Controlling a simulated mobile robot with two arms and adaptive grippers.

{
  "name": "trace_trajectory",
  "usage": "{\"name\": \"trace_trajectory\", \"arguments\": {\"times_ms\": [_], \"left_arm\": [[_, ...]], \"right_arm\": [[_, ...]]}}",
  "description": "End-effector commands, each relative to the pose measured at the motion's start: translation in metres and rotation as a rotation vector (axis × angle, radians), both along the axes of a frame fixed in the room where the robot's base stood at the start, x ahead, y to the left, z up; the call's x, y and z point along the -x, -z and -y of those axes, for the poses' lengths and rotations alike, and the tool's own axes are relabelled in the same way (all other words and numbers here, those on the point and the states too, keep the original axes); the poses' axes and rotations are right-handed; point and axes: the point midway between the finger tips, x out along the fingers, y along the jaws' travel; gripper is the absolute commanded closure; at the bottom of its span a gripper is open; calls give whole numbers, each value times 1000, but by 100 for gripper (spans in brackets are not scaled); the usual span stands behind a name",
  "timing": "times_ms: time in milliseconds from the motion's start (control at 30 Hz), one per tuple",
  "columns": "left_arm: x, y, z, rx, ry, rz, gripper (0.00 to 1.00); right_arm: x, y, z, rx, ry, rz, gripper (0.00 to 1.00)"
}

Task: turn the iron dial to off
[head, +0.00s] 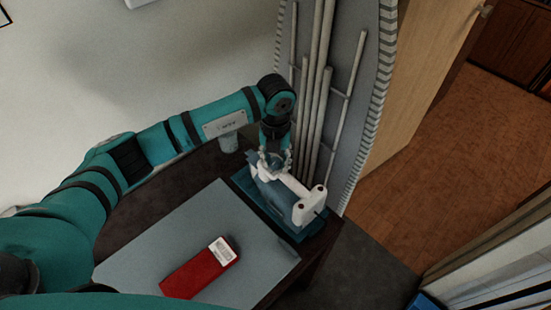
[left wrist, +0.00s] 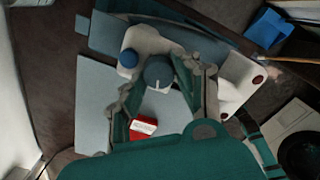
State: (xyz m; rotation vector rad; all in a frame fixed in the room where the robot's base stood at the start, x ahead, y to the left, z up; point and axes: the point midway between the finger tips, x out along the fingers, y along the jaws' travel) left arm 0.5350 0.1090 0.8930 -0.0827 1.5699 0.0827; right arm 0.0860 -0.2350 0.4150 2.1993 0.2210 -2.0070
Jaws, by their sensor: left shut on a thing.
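The iron (head: 307,208) is white and blue and stands on a teal base (head: 250,188) at the right end of the dark table. In the left wrist view, the iron's white body (left wrist: 240,80) shows around a round grey-blue dial (left wrist: 158,73) with a small pale mark. My left gripper (head: 274,160) reaches down from above onto the iron's left end. In the left wrist view, the fingers of my left gripper (left wrist: 160,80) are on either side of the dial and shut on it. The dial is mostly hidden in the head view. My right gripper is not in view.
A grey sheet (head: 205,225) lies on the table, with a red item with a white label (head: 195,275) on it. An upright ironing board (head: 350,75) stands close behind the iron. Open wooden floor (head: 440,170) lies to the right.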

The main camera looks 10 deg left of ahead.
Motion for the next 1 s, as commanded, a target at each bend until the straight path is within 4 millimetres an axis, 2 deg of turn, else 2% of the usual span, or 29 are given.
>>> {"name": "trace_trajectory", "arguments": {"times_ms": [267, 1000], "left_arm": [[-1, 0, 0, 0, -93, 1, 99], [-2, -1, 2, 0, -672, 2, 99]], "right_arm": [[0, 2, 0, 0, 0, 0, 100], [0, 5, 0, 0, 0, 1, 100]]}}
